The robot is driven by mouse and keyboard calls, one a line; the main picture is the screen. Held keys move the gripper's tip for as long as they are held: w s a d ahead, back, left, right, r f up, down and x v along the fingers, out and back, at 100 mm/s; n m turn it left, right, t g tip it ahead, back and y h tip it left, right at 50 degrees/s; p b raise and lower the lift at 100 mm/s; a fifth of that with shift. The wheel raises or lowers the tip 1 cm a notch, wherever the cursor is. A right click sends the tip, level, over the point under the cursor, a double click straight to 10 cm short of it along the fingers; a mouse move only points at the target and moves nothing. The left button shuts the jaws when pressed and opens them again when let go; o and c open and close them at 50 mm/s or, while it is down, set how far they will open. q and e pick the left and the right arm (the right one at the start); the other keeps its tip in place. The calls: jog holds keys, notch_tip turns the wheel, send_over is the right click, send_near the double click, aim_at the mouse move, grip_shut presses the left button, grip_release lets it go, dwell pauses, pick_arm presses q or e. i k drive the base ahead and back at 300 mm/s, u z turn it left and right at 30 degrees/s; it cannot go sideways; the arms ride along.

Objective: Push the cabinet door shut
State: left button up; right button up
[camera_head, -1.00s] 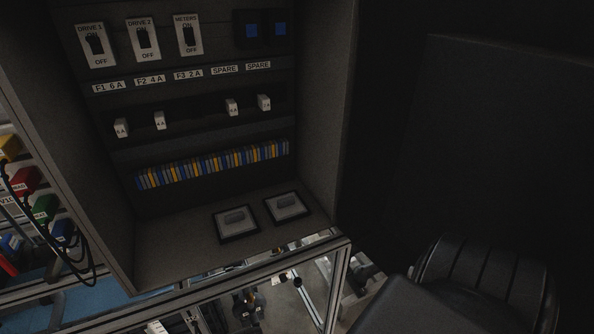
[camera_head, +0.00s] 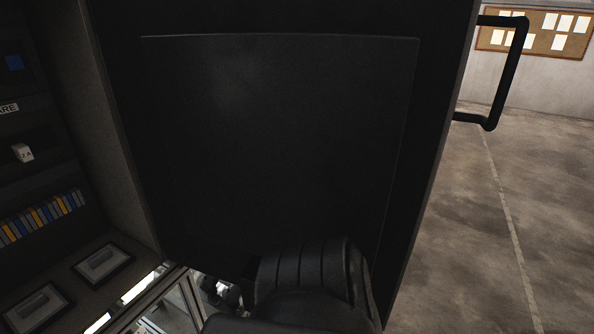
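The cabinet door (camera_head: 280,130) stands open and fills the middle of the view, its dark inner face with a raised panel turned to me. Its black bar handle (camera_head: 515,75) sticks out past the door's right edge, on the outer side. The open cabinet (camera_head: 110,150) is at the left, with part of its inside showing. My dark, ribbed arm link (camera_head: 310,275) is at the bottom, in front of the lower part of the door; I cannot tell whether it touches the door. Neither gripper shows.
Inside the cabinet are a row of coloured terminals (camera_head: 40,217), a white fuse block (camera_head: 22,152) and two framed plates (camera_head: 103,263) on its floor. A metal frame (camera_head: 160,300) runs below it. Bare concrete floor (camera_head: 540,200) lies right of the door, with a cork board (camera_head: 540,30) on the wall beyond.

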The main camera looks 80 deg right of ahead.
aim_at(251, 127)
jog(key=k, duration=0.75)
jog(key=u, duration=1.75)
jog(key=k, duration=1.95)
jog(key=z, duration=1.8)
jog(key=i, duration=0.5)
jog(key=z, duration=0.1)
